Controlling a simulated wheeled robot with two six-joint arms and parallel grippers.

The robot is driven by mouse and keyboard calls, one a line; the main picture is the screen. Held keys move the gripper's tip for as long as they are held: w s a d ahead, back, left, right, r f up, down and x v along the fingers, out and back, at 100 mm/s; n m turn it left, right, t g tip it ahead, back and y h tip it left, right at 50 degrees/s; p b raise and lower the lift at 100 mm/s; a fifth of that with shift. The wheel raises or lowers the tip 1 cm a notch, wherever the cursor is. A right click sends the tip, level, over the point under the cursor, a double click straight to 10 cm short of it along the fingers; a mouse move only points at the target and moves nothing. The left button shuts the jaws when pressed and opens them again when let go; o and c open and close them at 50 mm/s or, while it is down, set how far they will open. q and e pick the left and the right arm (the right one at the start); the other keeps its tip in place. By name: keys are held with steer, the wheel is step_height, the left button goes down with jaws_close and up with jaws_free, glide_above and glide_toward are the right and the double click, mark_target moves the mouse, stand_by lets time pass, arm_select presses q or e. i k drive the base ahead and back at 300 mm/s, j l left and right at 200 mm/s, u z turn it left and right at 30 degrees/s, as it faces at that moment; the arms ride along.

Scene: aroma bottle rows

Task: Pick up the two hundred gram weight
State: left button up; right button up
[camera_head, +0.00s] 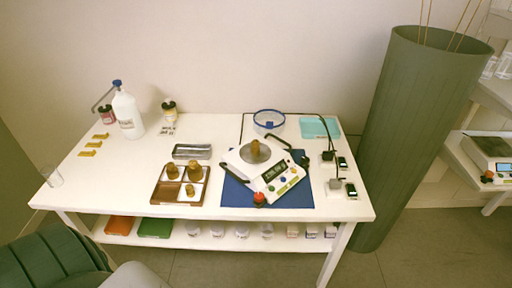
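Several brass weights stand in a brown partitioned tray (156,200) with white compartments, left of the middle of the white table. A brass weight (172,171) stands in the back-left compartment, another brass weight (195,172) in the back-right one, and a smaller brass weight (190,190) in the front-right one. One more brass weight (256,149) sits on the pan of a white balance (276,186). The markings are too small to read, so I cannot tell which is two hundred grams. Neither gripper is in view.
The balance stands on a blue mat (233,197). A grey metal tray (192,151) lies behind the weight tray. A white wash bottle (127,115), a glass (52,177) and brass pieces (93,144) are at the left. A tall green cylinder (400,140) stands right of the table.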

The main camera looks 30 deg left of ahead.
mark_target(255, 149)
steer(key=i+l+u, duration=0.15)
steer(key=u, duration=0.85)
